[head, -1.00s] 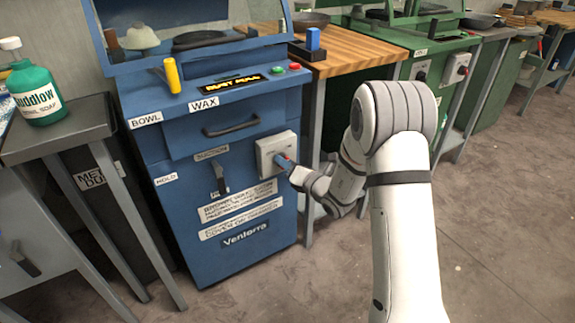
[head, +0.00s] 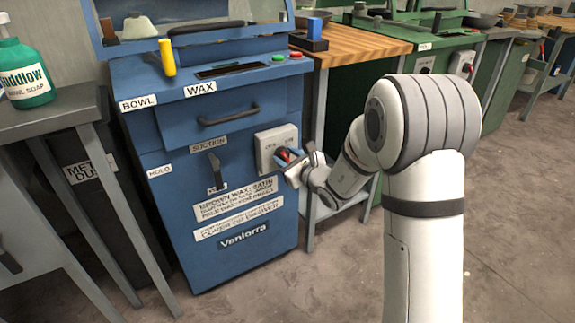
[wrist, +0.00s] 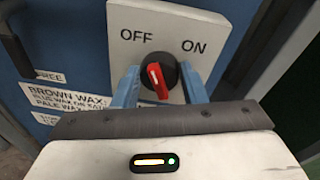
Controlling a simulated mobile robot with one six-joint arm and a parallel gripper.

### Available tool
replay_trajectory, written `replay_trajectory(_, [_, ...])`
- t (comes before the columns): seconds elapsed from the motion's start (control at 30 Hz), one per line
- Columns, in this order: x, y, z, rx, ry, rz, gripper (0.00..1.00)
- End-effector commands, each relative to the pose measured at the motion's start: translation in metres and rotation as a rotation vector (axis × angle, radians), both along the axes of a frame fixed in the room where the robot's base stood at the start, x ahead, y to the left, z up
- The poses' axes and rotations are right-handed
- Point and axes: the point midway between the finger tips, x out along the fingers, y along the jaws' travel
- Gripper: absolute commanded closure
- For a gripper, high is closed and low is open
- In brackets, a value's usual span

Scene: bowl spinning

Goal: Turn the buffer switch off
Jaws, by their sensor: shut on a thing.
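The buffer switch is a pale grey box (head: 270,139) on the right of the blue cabinet's front. In the wrist view its plate (wrist: 165,38) reads OFF at left and ON at right. Its round black knob with a red pointer (wrist: 157,80) sits between my blue fingers. The pointer's upper end leans a little left of upright, towards OFF. My gripper (wrist: 159,86) is shut on the knob, one finger on each side. In the head view my gripper (head: 287,157) reaches the box from the right and hides part of the knob.
The blue cabinet (head: 232,262) has a drawer handle (head: 228,117) above the switch and a black suction lever (head: 216,170) to its left. The sign panel (head: 233,70) on top is dark. A grey bench with a soap bottle (head: 27,85) stands at left; a wooden bench (head: 350,43) is at right.

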Motion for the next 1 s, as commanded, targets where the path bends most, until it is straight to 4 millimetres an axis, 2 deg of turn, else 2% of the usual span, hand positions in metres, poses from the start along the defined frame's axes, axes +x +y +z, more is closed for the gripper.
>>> replay_trajectory(0.03, [-0.0006, 0.0002, -0.0046, -0.034, -0.022, 0.0, 0.84])
replay_trajectory(0.5, [-0.0014, 0.0016, -0.0018, -0.256, -0.169, 0.001, 0.84])
replay_trajectory(1.0, [-0.0015, 0.0016, -0.0014, -0.294, -0.194, 0.001, 0.84])
